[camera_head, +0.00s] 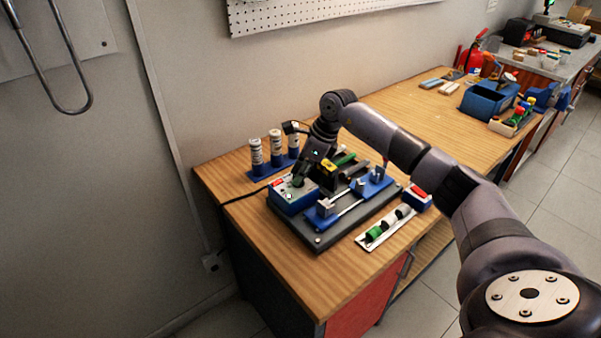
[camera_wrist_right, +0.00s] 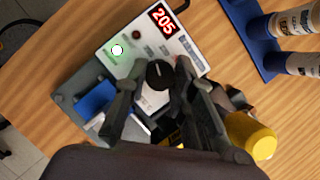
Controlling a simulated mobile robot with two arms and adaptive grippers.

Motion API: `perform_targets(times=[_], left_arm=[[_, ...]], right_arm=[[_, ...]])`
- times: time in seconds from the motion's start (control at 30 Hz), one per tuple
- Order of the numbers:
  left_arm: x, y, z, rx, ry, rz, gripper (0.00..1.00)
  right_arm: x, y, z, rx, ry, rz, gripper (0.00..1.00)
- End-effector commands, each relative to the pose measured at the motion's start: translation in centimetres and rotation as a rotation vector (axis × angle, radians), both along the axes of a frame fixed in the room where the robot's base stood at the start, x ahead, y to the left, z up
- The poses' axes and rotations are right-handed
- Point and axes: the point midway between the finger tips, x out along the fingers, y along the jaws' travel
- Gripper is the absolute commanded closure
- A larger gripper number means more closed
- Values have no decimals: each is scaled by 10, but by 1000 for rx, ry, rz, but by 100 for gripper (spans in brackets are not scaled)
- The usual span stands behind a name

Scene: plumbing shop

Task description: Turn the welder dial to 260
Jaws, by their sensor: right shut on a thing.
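The welder's control box (camera_head: 288,201) sits at the left end of the grey base plate on the wooden bench, blue with a light top panel. In the right wrist view its panel (camera_wrist_right: 118,32) carries a red display (camera_wrist_right: 163,17) reading 205, and a lit green-white button (camera_wrist_right: 117,50). The black round dial (camera_wrist_right: 158,72) stands on the panel between the fingers of my right gripper (camera_wrist_right: 154,80), which is shut on it. In the head view my right gripper (camera_head: 300,180) reaches down onto the box and hides the dial. My left gripper is not in view.
White bottles in a blue rack (camera_head: 261,171) stand behind the box. A blue clamp fixture (camera_head: 325,208) is on the base plate to its right. A tray with green and grey pieces (camera_head: 362,242) lies in front. A blue bin (camera_head: 480,104) stands farther right.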

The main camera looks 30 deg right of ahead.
Motion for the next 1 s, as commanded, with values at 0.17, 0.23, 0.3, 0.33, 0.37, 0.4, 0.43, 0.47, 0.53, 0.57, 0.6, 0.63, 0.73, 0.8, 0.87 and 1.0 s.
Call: perform_targets(times=[0.17, 0.23, 0.3, 0.33, 0.37, 0.4, 0.43, 0.47, 0.53, 0.57, 0.6, 0.63, 0.73, 0.8, 0.87, 1.0], left_arm=[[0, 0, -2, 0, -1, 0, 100], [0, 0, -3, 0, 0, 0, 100], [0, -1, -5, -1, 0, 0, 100], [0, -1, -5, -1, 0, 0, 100], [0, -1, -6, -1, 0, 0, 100], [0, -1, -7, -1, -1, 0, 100], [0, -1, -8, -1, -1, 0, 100], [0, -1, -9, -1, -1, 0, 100], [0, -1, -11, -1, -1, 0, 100], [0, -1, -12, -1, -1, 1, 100], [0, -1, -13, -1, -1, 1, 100], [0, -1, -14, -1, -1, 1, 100], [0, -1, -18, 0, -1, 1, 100], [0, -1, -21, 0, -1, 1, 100], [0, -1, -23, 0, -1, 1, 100], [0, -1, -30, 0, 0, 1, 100]], right_arm=[[-1, 0, 0, -2, -2, -124, 100], [-1, 1, 0, -2, -3, -184, 100], [-1, 1, 0, -2, -5, -249, 100], [-1, 1, 0, -2, -4, -278, 100], [-1, 1, 0, -2, -4, -306, 100], [-1, 2, 0, -2, -4, -344, 100], [-1, 2, 0, -2, -4, -372, 100], [-1, 2, 0, -3, -5, -400, 100], [-1, 2, 0, -1, -5, -467, 100], [-1, 3, 0, -2, -5, -496, 100], [-1, 3, 0, -2, -4, -533, 100], [-1, 3, -1, -1, -5, -561, 100], [-1, 4, 0, 0, -5, -657, 100], [-1, 4, 0, 0, -6, -724, 100], [-1, 5, 0, 0, -7, -780, 100], [-1, 5, 0, 0, -5, -911, 100]])
